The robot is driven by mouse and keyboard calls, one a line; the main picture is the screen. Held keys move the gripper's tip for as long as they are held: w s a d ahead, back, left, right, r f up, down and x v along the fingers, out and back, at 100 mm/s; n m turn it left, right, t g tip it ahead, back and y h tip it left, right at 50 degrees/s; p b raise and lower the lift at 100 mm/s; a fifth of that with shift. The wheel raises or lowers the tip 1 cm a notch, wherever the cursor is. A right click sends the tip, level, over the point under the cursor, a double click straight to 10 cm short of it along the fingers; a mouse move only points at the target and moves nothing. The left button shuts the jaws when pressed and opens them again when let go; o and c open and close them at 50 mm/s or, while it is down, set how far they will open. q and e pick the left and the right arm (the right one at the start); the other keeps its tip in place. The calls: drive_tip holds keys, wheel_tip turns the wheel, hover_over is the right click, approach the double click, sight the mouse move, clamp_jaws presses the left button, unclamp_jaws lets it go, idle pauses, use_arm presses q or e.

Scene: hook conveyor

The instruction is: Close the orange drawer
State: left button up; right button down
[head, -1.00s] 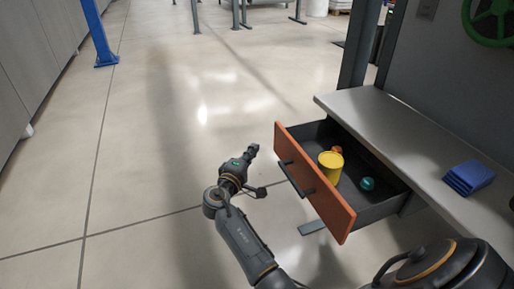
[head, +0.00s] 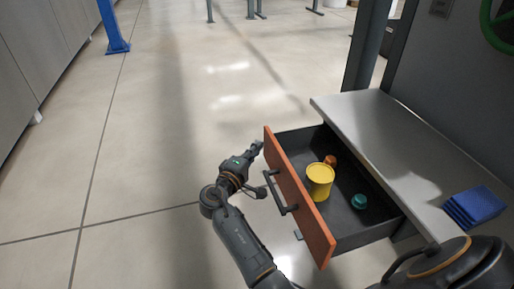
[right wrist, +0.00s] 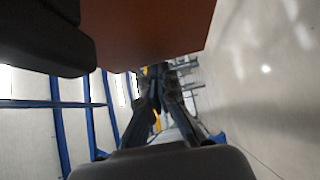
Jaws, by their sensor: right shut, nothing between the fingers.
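The orange drawer (head: 303,204) is open, pulled out from under the grey worktop (head: 375,131). Its orange front has a dark bar handle (head: 283,194). Inside are a yellow can (head: 319,182), an orange item (head: 330,161) and a teal item (head: 359,201). My right gripper (head: 257,147) is shut and empty, outside the drawer by the far end of its front. I cannot tell whether it touches. In the right wrist view, the orange front (right wrist: 150,30) fills the top, close to the shut fingers (right wrist: 165,88). My left gripper is not in view.
Blue blocks (head: 473,207) lie on the worktop. A dark post (head: 366,55) stands behind it. A blue post (head: 113,28) and grey cabinets (head: 45,45) are far left. The floor left of the drawer is clear.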

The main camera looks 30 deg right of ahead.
sight(315, 135)
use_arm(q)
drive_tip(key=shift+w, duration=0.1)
